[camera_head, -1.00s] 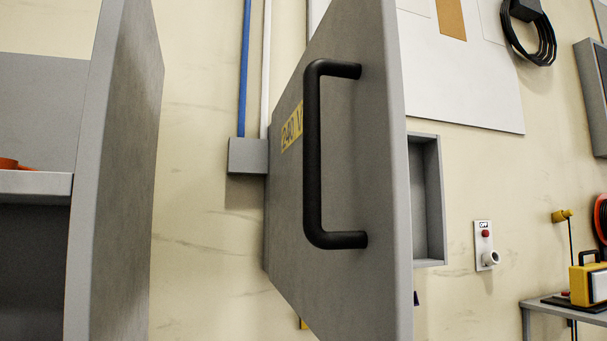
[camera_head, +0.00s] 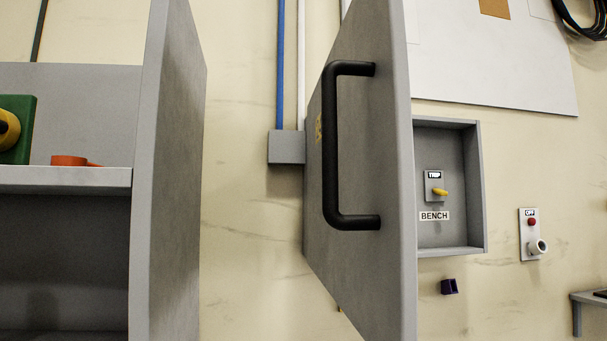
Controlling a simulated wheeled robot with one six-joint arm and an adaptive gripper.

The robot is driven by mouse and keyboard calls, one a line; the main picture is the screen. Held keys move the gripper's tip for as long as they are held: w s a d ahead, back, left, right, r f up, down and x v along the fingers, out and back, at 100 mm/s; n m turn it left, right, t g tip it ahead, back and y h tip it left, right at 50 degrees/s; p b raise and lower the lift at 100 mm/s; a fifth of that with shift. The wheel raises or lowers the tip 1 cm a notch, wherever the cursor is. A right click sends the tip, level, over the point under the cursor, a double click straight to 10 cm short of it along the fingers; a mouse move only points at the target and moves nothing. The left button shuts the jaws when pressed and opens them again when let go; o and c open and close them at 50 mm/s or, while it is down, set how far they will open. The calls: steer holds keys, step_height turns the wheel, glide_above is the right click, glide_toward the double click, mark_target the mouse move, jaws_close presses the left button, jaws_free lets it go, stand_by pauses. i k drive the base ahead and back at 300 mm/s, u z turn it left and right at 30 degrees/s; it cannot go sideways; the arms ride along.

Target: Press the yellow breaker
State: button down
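The yellow breaker (camera_head: 440,192) is a small yellow lever on a grey plate marked "TRIP", inside an open grey wall box (camera_head: 484,200). A "BENCH" label (camera_head: 434,216) sits just below it. The grey box door (camera_head: 362,190) stands swung open toward me, with a black handle (camera_head: 329,145) on it. The door's edge hides the left part of the box. My gripper is not in view.
A grey shelf unit (camera_head: 150,200) stands at the left, with an orange item (camera_head: 70,161) and a green-and-yellow item (camera_head: 14,130) on it. A switch plate marked "OFF" (camera_head: 531,235) is right of the box.

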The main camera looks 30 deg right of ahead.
mark_target(439, 192)
steer(key=u, duration=0.7)
steer(key=k, duration=0.9)
steer(key=z, duration=1.2)
steer(key=i, duration=0.5)
steer(key=z, duration=0.05)
